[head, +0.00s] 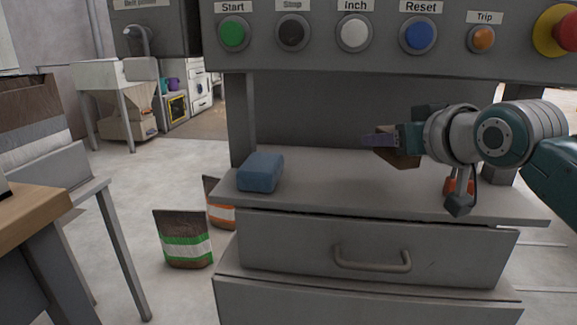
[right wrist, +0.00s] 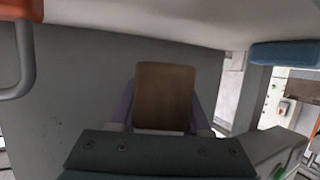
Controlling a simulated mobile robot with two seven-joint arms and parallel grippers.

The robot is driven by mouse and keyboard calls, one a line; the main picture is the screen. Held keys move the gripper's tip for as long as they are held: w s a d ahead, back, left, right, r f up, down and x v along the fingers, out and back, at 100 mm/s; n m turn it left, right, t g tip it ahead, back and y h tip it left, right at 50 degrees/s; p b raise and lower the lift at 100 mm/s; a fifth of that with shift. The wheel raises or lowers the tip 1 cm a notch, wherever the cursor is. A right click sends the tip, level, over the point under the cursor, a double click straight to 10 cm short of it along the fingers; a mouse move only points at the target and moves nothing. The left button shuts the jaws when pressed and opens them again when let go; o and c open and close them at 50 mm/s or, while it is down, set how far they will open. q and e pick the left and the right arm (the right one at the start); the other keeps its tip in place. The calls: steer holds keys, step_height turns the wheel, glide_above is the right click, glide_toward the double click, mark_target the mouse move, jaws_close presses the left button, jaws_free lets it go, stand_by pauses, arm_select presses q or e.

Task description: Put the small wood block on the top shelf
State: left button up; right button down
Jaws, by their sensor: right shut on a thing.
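The small wood block (head: 402,156) is brown and sits between the fingers of my right gripper (head: 380,142). My right gripper is shut on it and holds it above the grey shelf (head: 330,185) beneath the button panel. In the right wrist view the block (right wrist: 165,97) stands between the two purple fingers, with its broad brown face showing. A gap between the block and the shelf seems to show, but its height is hard to tell. My left gripper is not in view.
A blue block-like thing (head: 260,172) lies at the shelf's left end. An orange-red thing (head: 449,186) is at the right, partly hidden by my arm. The button panel (head: 380,62) overhangs the shelf. A drawer (head: 300,245) is below. The shelf's middle is clear.

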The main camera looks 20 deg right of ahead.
mark_target(381, 178)
step_height(381, 178, down, 4)
steer(key=shift+f+b, duration=0.25)
steer(key=shift+b, duration=0.9)
steer(key=shift+w+d+f+b, duration=0.1)
steer(key=shift+w+f+b, duration=0.05)
steer(key=shift+f+b, duration=0.15)
steer(key=shift+r, duration=0.2)
steer(key=shift+c, duration=1.8)
jaws_free()
